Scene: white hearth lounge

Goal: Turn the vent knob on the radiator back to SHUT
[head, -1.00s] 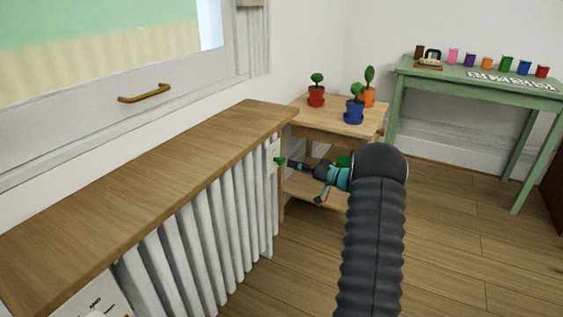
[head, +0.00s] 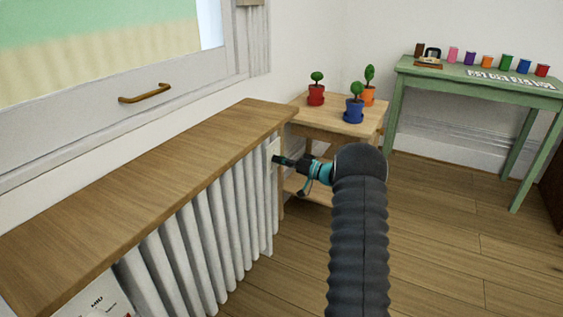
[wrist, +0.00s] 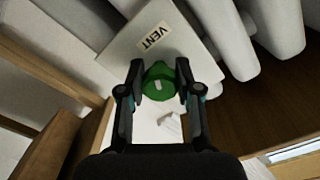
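The vent knob (wrist: 160,82) is green with a small white mark on its face. It sits on a pale plate (wrist: 120,48) labelled VENT at the far end of the white radiator (head: 205,240). My gripper (wrist: 160,76) is at the knob, one finger on each side. Both fingertips appear to touch the knob's sides with no clear gap. In the head view my gripper (head: 279,160) reaches the radiator's end and hides most of the knob. No SHUT marking is readable in either view.
A wooden shelf top (head: 150,165) covers the radiator. A small wooden table (head: 330,118) with potted plants stands just behind my gripper. A green table (head: 480,85) with several small coloured jars is at the back right. The floor (head: 450,230) to the right is clear.

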